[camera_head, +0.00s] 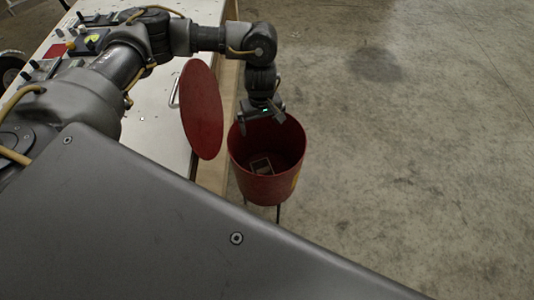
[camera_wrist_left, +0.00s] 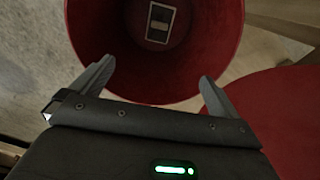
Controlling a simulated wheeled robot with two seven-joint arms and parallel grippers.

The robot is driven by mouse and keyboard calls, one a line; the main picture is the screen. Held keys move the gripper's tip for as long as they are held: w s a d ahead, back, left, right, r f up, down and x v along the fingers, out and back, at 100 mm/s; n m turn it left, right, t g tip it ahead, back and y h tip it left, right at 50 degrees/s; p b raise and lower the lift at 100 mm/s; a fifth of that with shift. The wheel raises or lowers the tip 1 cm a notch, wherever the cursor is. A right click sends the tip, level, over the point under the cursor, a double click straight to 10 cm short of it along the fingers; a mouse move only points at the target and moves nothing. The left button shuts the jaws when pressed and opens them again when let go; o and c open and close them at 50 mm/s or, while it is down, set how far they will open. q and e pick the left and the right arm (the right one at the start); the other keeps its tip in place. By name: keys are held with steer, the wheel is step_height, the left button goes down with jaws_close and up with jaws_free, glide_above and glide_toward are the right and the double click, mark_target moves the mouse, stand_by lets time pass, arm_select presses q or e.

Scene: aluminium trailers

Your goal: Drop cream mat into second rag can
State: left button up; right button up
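A red can (camera_head: 240,160) stands open, with its round red lid (camera_head: 202,110) raised to its left; the lid also shows in the left wrist view (camera_wrist_left: 290,115). Inside the can (camera_wrist_left: 85,30) lies a small flat rectangular thing (camera_head: 262,166) with a pale cream border and a darker middle. It shows in the left wrist view (camera_wrist_left: 160,23), and I cannot tell for certain whether it is the cream mat. My left gripper (camera_head: 261,120) is over the can's mouth, fingers spread wide, with nothing between them (camera_wrist_left: 155,85). My right gripper is out of view.
A long white-topped bench (camera_head: 150,130) with a wooden edge runs along the can's left side. Small switches and parts (camera_head: 88,38) sit on its far end. The concrete floor (camera_head: 420,150) to the right is clear.

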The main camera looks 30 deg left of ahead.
arm_select(q)
step_height(320, 180, up, 11)
stand_by(0.5)
steer(key=shift+f, duration=0.1)
stand_by(0.4)
